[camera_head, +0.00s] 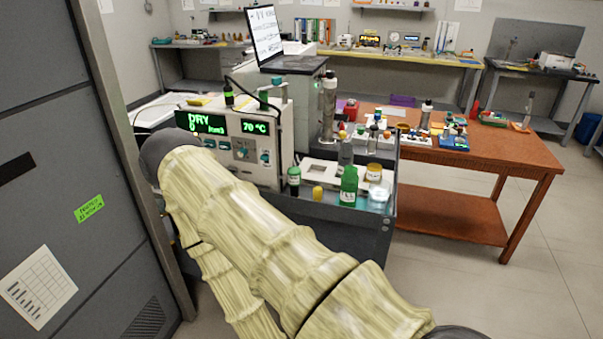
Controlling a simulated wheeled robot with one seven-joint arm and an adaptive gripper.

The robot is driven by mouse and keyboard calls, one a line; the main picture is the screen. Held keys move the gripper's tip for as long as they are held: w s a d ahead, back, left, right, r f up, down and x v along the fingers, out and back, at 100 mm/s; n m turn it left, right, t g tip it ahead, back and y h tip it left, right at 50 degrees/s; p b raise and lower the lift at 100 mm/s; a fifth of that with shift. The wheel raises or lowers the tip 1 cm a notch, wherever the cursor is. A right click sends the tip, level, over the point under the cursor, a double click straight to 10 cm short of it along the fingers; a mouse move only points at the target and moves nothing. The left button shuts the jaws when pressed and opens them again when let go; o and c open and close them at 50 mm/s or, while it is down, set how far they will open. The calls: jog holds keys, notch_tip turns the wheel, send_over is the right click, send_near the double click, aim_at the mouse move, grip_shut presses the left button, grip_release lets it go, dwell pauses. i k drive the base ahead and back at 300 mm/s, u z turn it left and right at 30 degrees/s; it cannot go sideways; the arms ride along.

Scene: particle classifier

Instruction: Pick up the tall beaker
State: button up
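I cannot tell for certain which vessel is the tall beaker. A tall greyish cylinder (329,105) stands upright just right of the instrument with green displays. A shorter, similar cylinder (426,114) stands on the orange-brown table farther right. A small clear vessel (379,194) sits near the right edge of the dark cart. My arm, in a pale yellow sleeve, crosses the lower middle of the view and hides part of the cart. My gripper is not in view, so its state and distance to any vessel do not show.
The instrument (240,140) reads DRY and 70 °C. A green bottle (349,186), a yellow-capped jar (374,173) and a dark green-capped bottle (293,176) crowd the dark cart (345,215). A grey cabinet (60,130) stands close on the left.

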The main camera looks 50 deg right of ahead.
aim_at(378, 198)
jog(key=u, duration=0.95)
jog(key=k, duration=0.9)
jog(key=z, duration=1.8)
